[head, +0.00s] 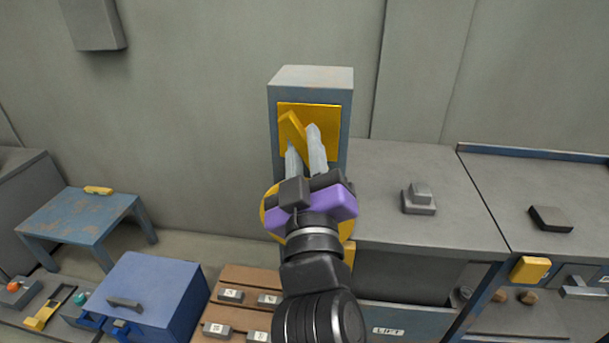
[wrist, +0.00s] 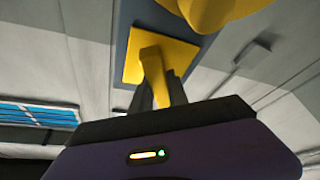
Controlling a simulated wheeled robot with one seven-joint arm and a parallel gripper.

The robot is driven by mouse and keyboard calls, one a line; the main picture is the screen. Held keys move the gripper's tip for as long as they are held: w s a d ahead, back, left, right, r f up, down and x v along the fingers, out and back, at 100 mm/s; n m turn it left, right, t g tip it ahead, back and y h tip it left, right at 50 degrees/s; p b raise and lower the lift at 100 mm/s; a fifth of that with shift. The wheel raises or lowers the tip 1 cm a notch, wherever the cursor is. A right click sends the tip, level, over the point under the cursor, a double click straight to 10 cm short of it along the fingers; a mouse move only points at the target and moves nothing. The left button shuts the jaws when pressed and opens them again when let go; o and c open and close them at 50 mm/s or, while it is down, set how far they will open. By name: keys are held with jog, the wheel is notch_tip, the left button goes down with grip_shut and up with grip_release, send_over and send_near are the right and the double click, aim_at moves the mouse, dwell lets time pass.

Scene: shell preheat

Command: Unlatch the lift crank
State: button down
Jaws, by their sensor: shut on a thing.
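A blue-grey post (head: 311,76) stands against the wall, with a yellow plate (head: 326,112) on its front. A yellow lever (head: 290,124) sticks out from the plate and leans to the upper left. My gripper (head: 305,148) is at the plate with its two pale fingers on either side of the lever, shut on it. In the wrist view the lever (wrist: 152,62) runs from the plate (wrist: 131,66) down between the fingers. A larger rounded yellow part (head: 268,212), possibly the crank, is mostly hidden behind my gripper; the wrist view shows its edge (wrist: 215,12).
A grey counter (head: 420,235) with a small stepped block (head: 419,198) stands close on the right. A blue table (head: 75,225) with a yellow item (head: 98,190) and a blue box (head: 150,290) stand lower left. A label reading LIFT (head: 388,331) shows below the counter.

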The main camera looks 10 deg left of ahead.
jog(key=m+h+b, duration=0.1)
jog(key=m+b, duration=0.1)
jog(key=m+h+b, duration=0.1)
jog(key=m+b, duration=0.1)
jog(key=b, duration=0.1)
jog(key=m+t+h+b, duration=0.1)
jog(key=m+b, duration=0.1)
jog(key=b, duration=0.1)
jog(key=shift+f, duration=0.35)
jog(key=m+b, duration=0.1)
jog(key=m+h+b, duration=0.1)
jog(key=m+b, duration=0.1)
jog(key=shift+r+h, duration=0.2)
jog(key=shift+h, duration=0.1)
jog(key=shift+r, duration=0.1)
jog(key=c, duration=1.3)
grip_release()
jog(key=v, duration=0.7)
jog(key=shift+s+p, duration=0.35)
jog(key=shift+p, duration=0.05)
jog(key=shift+a, duration=0.1)
